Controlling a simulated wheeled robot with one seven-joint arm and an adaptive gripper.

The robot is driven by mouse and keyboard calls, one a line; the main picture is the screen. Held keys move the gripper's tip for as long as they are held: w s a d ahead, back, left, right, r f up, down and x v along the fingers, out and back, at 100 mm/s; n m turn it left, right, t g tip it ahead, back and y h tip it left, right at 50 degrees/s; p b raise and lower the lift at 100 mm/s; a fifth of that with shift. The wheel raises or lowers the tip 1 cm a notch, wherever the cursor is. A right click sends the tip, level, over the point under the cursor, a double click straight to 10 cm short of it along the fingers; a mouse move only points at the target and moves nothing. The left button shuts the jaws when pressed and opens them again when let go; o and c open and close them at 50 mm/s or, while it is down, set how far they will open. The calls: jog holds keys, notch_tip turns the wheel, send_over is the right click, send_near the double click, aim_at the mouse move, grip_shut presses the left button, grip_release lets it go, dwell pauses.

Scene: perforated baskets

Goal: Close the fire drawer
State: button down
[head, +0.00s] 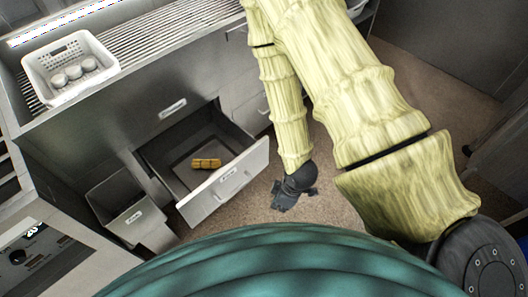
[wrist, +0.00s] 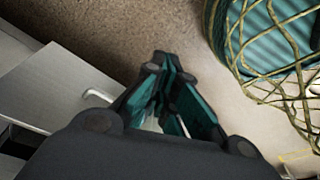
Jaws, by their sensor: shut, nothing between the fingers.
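A wide grey drawer (head: 240,178) stands pulled open from the cabinet, with a label and handle on its front and a small orange-brown item (head: 206,163) inside. A smaller bin-like drawer (head: 128,214) is also open to its left. The label words are too small to read, so I cannot tell which is the fire drawer. My gripper (head: 293,195) is shut and empty, pointing down over the floor, to the right of the wide drawer's front and apart from it. In the wrist view my gripper (wrist: 163,60) has its fingers together, with a grey panel and handle (wrist: 97,95) to the left.
A white perforated basket (head: 70,72) with several round pale items stands on the slatted counter (head: 150,45). More closed drawers (head: 250,110) lie behind my arm. An appliance with a knob (head: 30,250) is at the lower left. Carpeted floor (head: 300,215) is open in front.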

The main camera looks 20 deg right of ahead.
jog(key=w+d+r+n+t+b, duration=0.1)
jog(key=w+d+r+n+b, duration=0.45)
jog(key=n, duration=0.95)
jog(key=w+d+r+n+b, duration=0.3)
jog(key=w+r+n+b, duration=0.35)
jog(key=w+n, duration=0.6)
jog(key=w+a+f+n+b, duration=0.2)
jog(key=w+f+n+b, duration=0.1)
jog(key=f, duration=0.7)
jog(key=shift+w+a+h+b, duration=0.2)
jog(key=shift+a+h+b, duration=0.1)
jog(key=shift+h, duration=0.1)
